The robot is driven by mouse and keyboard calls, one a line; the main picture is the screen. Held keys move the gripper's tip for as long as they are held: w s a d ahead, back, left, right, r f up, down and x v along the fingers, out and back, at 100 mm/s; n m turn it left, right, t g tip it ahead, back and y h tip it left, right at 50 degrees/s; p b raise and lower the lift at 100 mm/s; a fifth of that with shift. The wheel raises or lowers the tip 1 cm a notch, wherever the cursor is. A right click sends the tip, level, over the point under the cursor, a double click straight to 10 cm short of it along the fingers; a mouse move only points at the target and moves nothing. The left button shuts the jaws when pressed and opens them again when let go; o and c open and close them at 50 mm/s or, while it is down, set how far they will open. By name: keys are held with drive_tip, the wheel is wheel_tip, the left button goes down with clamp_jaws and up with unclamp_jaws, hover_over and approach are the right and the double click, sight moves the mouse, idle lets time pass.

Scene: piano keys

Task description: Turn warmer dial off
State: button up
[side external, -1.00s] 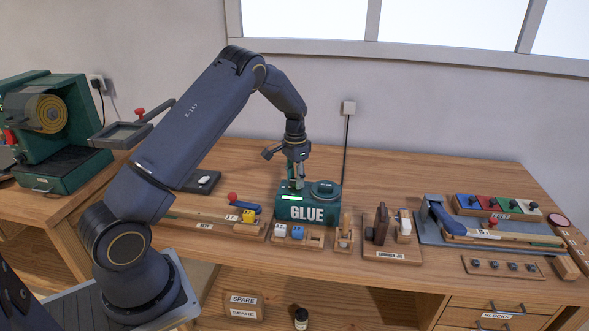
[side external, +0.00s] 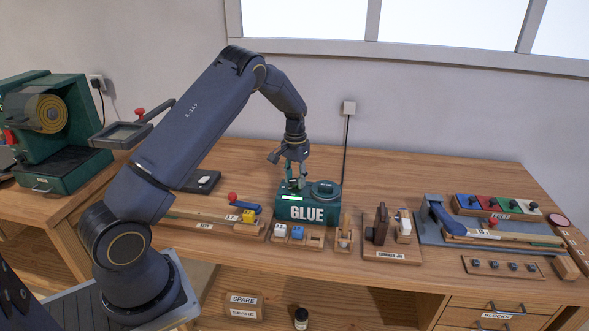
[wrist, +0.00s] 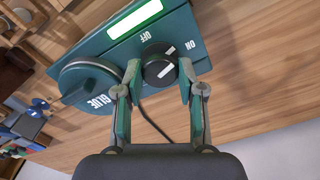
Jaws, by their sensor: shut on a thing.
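The green glue warmer (side external: 330,205) stands on the bench, lettered GLUE, and shows close up in the wrist view (wrist: 190,28). Its black dial (wrist: 156,72) has a white pointer line, with OFF and ON printed beside it. One white mark slants toward the ON side. My gripper (wrist: 158,78) is shut on the dial, a green-padded finger on each side of it. In the side view my gripper (side external: 296,184) is over the left part of the warmer's top, and the dial is mostly hidden there by the fingers.
A cord (side external: 346,140) runs up the wall behind. Blocks in a wooden holder (side external: 316,240) stand in front. The bench behind is clear.

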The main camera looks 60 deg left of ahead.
sight(295, 181)
drive_tip(key=n, duration=1)
drive_tip(key=shift+n, duration=0.4)
drive_tip(key=shift+r+n, duration=0.1)
drive_tip(key=shift+n, duration=1.6)
drive_tip(key=o, duration=1.1)
drive_tip(key=shift+o, duration=0.2)
wheel_tip(295, 181, up, 12)
